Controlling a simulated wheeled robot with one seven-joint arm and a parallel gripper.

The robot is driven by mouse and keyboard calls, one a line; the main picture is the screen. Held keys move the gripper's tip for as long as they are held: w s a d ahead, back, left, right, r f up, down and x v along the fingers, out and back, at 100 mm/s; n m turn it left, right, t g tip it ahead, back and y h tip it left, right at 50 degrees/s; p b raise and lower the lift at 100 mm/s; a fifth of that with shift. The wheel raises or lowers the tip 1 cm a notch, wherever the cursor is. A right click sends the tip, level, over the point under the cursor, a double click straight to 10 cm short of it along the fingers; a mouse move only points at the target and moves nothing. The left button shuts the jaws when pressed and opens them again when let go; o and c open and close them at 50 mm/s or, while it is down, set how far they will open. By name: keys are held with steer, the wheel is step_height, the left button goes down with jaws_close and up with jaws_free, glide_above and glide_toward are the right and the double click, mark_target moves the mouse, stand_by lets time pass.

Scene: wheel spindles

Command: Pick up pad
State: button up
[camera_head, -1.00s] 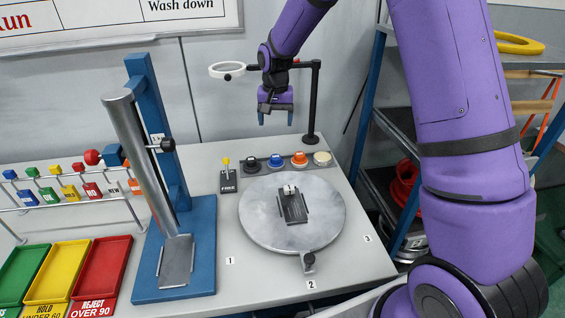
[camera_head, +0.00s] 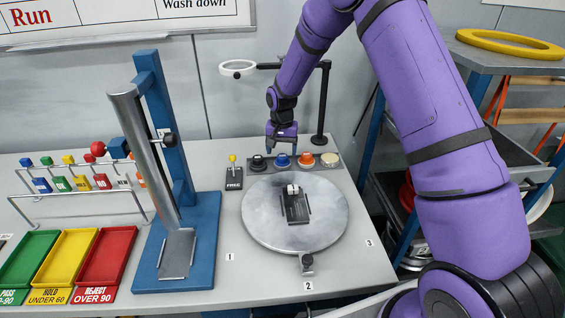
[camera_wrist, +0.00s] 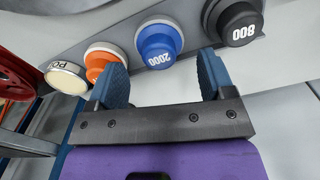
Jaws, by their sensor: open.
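Several round pads stand in a row on a grey strip: a black pad marked 800 (camera_head: 258,164), a blue pad marked 2000 (camera_head: 282,161), an orange pad (camera_head: 306,160) and a cream pad (camera_head: 331,160). In the wrist view the blue pad (camera_wrist: 159,45) lies ahead of the gap between my fingertips, with the orange pad (camera_wrist: 104,64) partly behind the left finger and the black pad (camera_wrist: 237,24) to the right. My gripper (camera_head: 282,148) is open, empty and pointing down just above or behind the blue pad. I cannot tell whether it touches anything.
A round metal turntable (camera_head: 270,235) with a small dark fixture stands in front of the pads. A lever marked FREE (camera_head: 233,176) is to their left. A black post (camera_head: 323,105) with a ring magnifier (camera_head: 238,69) rises behind. A blue stand (camera_head: 205,215) is further left.

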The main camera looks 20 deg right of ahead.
mark_target(282, 156)
step_height(282, 156, down, 5)
steer(key=shift+w+d+r, duration=0.15)
steer(key=c, duration=0.7)
steer(key=shift+o, duration=0.2)
step_height(282, 156, up, 10)
steer(key=shift+r, duration=0.1)
